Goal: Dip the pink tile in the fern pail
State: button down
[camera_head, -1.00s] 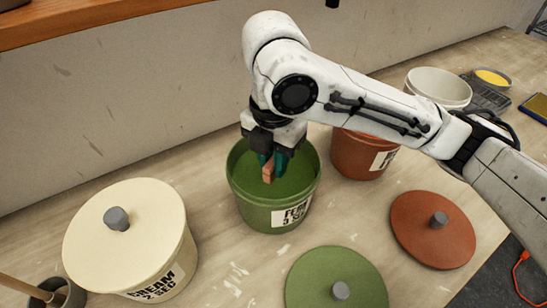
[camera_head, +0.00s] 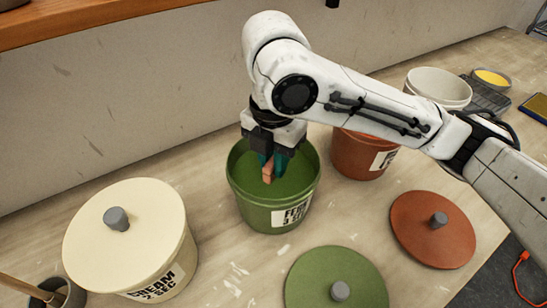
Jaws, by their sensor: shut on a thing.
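The green fern pail (camera_head: 262,214) stands open near the middle of the table, its label partly readable at the front right. My gripper (camera_head: 268,170) points down inside the pail's mouth. It is shut on the pink tile (camera_head: 267,173), which shows as a small pinkish-orange piece between the teal fingers. Green glaze fills the pail behind and below the tile. I cannot tell whether the tile's lower end is in the glaze. The green lid (camera_head: 335,270) lies on the table in front of the pail.
A lidded cream pail (camera_head: 130,250) stands at the left. A rust-red pail (camera_head: 355,160) is right behind the fern pail, with its lid (camera_head: 425,232) on the table at right. A white bucket (camera_head: 440,85) and a yellow bowl (camera_head: 492,78) are at the back right.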

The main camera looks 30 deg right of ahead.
notch_tip(320, 180, up, 6)
jog(key=p, duration=0.6)
jog(key=shift+r, duration=0.1)
dwell(1.0)
notch_tip(320, 180, up, 5)
jog(key=p, duration=0.5)
